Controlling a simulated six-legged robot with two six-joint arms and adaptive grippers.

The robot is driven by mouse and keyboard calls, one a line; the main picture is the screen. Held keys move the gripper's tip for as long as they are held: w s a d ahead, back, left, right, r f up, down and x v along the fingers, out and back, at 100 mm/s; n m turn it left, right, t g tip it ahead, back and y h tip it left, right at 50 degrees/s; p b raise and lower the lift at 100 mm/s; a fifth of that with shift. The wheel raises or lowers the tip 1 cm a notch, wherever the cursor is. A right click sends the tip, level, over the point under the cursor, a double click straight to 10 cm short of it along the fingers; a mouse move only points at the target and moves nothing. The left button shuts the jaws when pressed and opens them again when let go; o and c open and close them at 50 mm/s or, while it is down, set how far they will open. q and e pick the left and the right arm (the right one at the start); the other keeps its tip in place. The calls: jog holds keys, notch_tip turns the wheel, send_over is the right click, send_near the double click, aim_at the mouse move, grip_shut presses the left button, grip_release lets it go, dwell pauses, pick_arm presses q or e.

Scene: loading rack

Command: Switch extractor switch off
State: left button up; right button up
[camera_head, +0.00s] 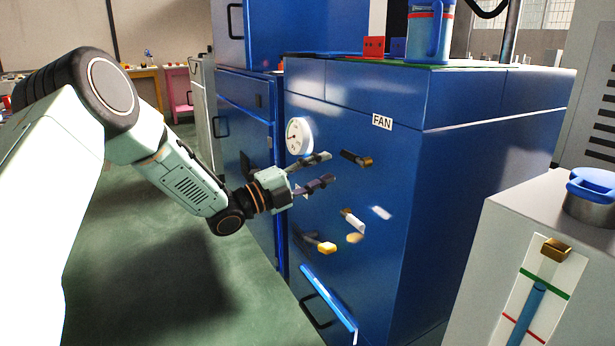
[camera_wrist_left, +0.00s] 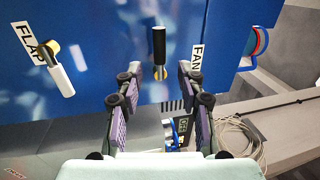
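A blue cabinet (camera_head: 345,100) carries a white FAN label (camera_head: 382,121), which also shows in the left wrist view (camera_wrist_left: 197,58). Near it is a lever switch with a black handle (camera_head: 356,158) and brass end; in the left wrist view this black handle (camera_wrist_left: 159,42) stands near the FAN label. My left gripper (camera_head: 331,168) is open and empty, its fingers pointing at the cabinet front close to the black handle. In the left wrist view the handle lies between the two fingers (camera_wrist_left: 160,76), beyond their tips; I see no contact. My right gripper is not in view.
A white-handled lever (camera_head: 352,220) and a yellow knob (camera_head: 325,247) sit lower on the front. A FLAP label (camera_wrist_left: 27,43) is beside the white lever in the left wrist view. A gauge (camera_head: 299,136) is on the front. A grey cabinet (camera_head: 480,260) stands at right.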

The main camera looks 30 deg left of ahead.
pick_arm(q)
jog(key=shift+v, duration=1.75)
